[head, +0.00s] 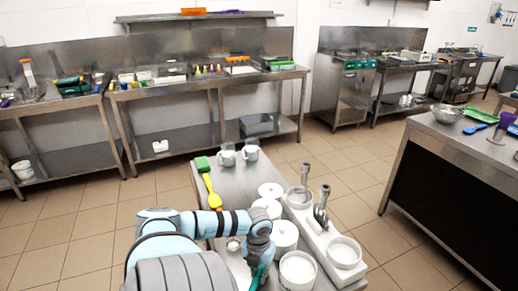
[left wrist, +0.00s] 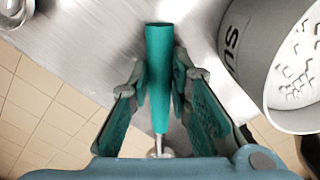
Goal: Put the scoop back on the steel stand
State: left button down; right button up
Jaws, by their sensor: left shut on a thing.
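My left gripper (head: 262,262) is at the front of the steel work table. In the left wrist view, its fingers (left wrist: 160,105) are closed around a teal handle (left wrist: 159,60). A thin metal part shows at the handle's lower end, and the rest of the scoop is hidden. The teal handle (head: 257,278) also shows below the gripper in the head view. To its right, a long pale stand (head: 318,237) holds two upright grey-handled scoops (head: 321,205) in round holders. A round cup (head: 345,252) is at its near end. I cannot tell its material. My right gripper is out of view.
White tubs (head: 284,234) stand between the gripper and the stand. A labelled tub (left wrist: 275,50) with white pieces is close on the right in the wrist view. A yellow, green-headed brush (head: 210,188) and mugs (head: 249,153) are at the table's far end.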

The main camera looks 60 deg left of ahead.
pick_arm(q)
jog(key=c, duration=1.5)
grip_release()
jog(key=shift+a+f, duration=0.1)
jog(key=shift+r, duration=0.45)
notch_tip(320, 180, up, 12)
jog(key=p, duration=0.6)
jog(key=shift+f+p, duration=0.15)
jog(key=shift+p, duration=0.2)
